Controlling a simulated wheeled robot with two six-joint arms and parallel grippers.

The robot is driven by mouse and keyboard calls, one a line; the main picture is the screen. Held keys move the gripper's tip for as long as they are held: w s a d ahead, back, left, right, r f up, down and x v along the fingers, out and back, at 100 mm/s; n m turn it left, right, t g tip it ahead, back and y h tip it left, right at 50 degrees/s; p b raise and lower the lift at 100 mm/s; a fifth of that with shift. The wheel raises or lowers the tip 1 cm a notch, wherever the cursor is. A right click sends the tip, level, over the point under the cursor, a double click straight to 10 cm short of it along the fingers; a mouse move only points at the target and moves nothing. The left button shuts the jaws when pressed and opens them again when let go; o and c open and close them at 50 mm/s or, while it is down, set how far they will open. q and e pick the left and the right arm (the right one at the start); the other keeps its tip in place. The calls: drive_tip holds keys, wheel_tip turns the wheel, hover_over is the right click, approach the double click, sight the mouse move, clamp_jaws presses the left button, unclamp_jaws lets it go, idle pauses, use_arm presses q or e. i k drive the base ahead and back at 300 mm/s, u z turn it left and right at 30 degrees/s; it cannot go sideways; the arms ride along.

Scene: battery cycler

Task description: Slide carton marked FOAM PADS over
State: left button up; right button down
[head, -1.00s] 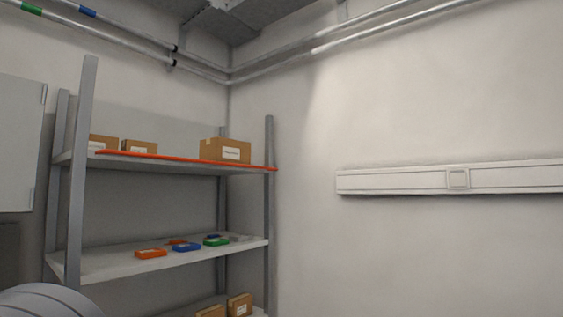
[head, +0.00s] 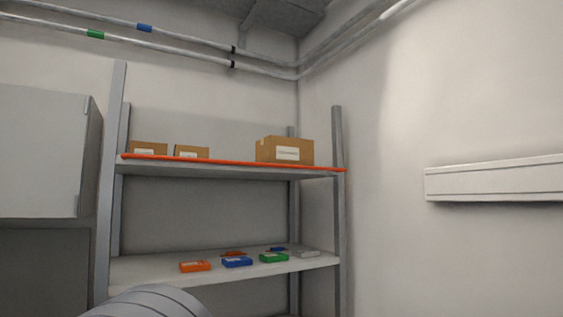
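Three brown cartons with white labels stand on the top shelf of a grey rack in the head view. The largest carton (head: 285,151) is at the right end of the shelf. Two smaller cartons, one at the far left (head: 149,148) and one beside it (head: 191,152), stand apart from it. The label print is too small to read, so I cannot tell which is marked FOAM PADS. Neither of my grippers is in view.
The top shelf (head: 230,170) has an orange front edge, with free room between the cartons. The middle shelf (head: 150,268) holds several flat coloured cases. A grey cabinet (head: 40,150) stands left of the rack. A white wall trunking (head: 490,183) runs at right.

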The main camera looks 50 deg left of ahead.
sight(270, 149)
drive_tip(key=u, duration=0.6)
drive_tip(key=i, duration=0.65)
drive_tip(key=u, duration=0.8)
